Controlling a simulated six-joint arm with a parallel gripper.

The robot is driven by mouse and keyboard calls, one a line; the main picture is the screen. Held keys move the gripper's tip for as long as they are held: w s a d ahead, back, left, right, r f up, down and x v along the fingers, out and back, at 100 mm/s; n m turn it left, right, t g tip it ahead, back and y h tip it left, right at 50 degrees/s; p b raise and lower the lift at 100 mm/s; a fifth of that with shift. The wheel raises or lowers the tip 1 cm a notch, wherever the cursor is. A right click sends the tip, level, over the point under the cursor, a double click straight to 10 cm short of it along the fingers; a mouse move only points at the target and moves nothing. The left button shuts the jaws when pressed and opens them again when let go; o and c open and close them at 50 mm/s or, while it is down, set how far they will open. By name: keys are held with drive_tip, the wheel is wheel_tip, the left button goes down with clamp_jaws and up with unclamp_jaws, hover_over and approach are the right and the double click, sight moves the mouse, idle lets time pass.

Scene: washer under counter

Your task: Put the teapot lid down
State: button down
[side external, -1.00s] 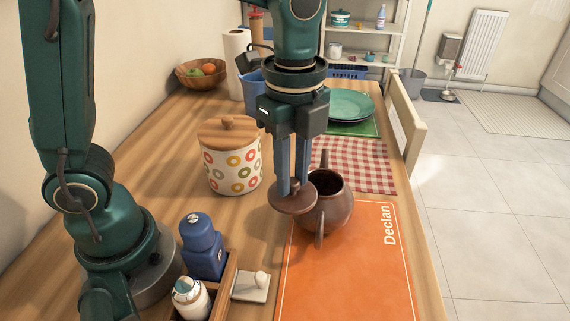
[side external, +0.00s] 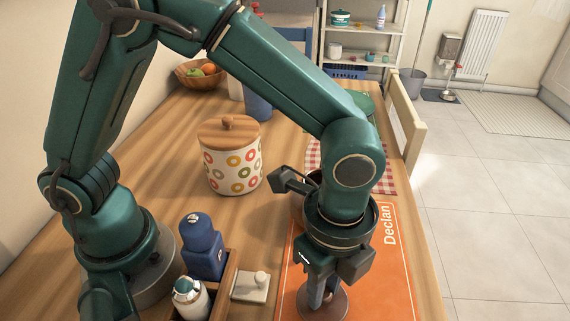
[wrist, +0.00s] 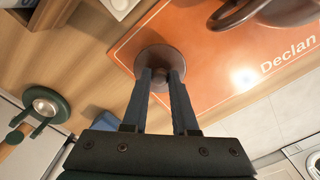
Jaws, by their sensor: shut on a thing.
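The brown teapot lid (side external: 333,303) is a round disc low over the orange placemat (side external: 392,262). I cannot tell whether it touches the mat. My gripper (side external: 318,289) is shut on its knob, pointing down. In the wrist view the lid (wrist: 160,57) lies just beyond my fingertips (wrist: 160,77), over the edge part of the orange mat (wrist: 215,58). The brown teapot (side external: 298,211) is mostly hidden behind my arm in the side view. Part of it, with its spout or handle, shows at the top of the wrist view (wrist: 283,12).
A dotted canister (side external: 231,168) with a wooden lid stands left of the mat. The mat's right part is clear.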

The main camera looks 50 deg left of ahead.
drive_tip(key=shift+f, duration=0.85)
drive_tip(key=shift+f, duration=0.1)
drive_tip(key=c, duration=0.7)
unclamp_jaws()
wheel_tip(320, 180, up, 12)
drive_tip(key=f, duration=0.1)
drive_tip(key=s+a+n+t, duration=0.1)
drive_tip(key=a+n+t, duration=0.1)
drive_tip(key=a+n, duration=0.4)
drive_tip(key=s+a+r+n+t, duration=0.1)
drive_tip(key=a+n, duration=0.5)
drive_tip(key=s+a+r+n+t, duration=0.1)
drive_tip(key=s+a+n+t, duration=0.1)
drive_tip(key=a+n, duration=0.4)
drive_tip(key=shift+a+r+t, duration=0.2)
drive_tip(key=shift+a+t, duration=0.1)
